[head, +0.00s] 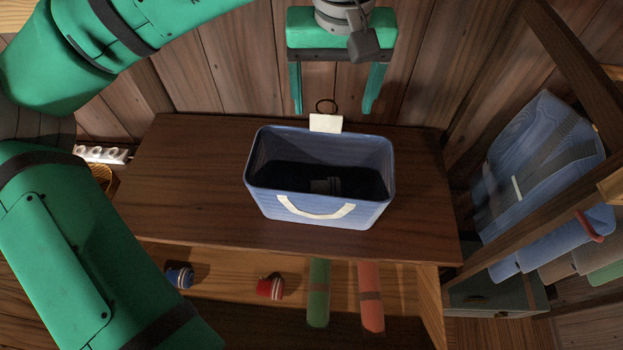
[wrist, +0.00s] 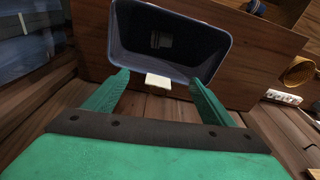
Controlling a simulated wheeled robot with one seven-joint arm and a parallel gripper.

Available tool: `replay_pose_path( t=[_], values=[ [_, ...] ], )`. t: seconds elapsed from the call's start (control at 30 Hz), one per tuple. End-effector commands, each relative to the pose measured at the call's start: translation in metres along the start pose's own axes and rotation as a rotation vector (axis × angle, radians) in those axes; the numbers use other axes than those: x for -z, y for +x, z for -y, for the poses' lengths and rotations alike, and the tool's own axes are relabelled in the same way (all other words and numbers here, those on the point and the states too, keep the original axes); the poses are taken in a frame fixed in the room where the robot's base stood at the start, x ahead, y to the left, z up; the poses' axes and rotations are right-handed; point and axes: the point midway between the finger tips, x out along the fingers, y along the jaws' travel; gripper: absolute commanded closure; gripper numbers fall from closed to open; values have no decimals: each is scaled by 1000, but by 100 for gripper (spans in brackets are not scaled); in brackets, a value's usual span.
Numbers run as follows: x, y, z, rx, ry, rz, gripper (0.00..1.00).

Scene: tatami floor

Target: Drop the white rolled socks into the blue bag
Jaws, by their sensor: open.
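The blue bag (head: 320,211) stands open and upright on the wooden cabinet top, with a white handle on its front and a white tag at its back rim. A small greyish-white banded bundle, which looks like the white rolled socks (head: 325,186), lies in the dark inside of the bag. It also shows in the wrist view (wrist: 160,40) inside the bag (wrist: 122,60). My gripper (head: 339,108) is open and empty, above and behind the bag's back rim. In the wrist view its two fingers (wrist: 160,78) point toward the bag's rim, with the tag between them.
The cabinet top (head: 190,180) is clear around the bag. A lower shelf holds blue rolled socks (head: 179,277), red rolled socks (head: 270,287), a green roll (head: 318,292) and an orange-red roll (head: 370,297). A blue backpack (head: 545,165) hangs at right behind wooden bars. A plank wall stands behind.

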Motion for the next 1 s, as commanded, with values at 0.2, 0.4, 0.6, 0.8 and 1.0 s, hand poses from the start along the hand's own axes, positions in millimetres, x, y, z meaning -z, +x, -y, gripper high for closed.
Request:
replay_pose_path(
  t=[0.2, 0.4, 0.6, 0.8, 1.0],
  values=[
    [0, -39, 0, -1, 0, 0, 23],
    [0, -59, 0, 0, 0, 0, 23],
    [0, -64, 0, 0, 0, 0, 23],
    [0, -61, 0, 0, 0, 1, 23],
    [0, -43, 0, 1, 0, 1, 23]
  ],
)
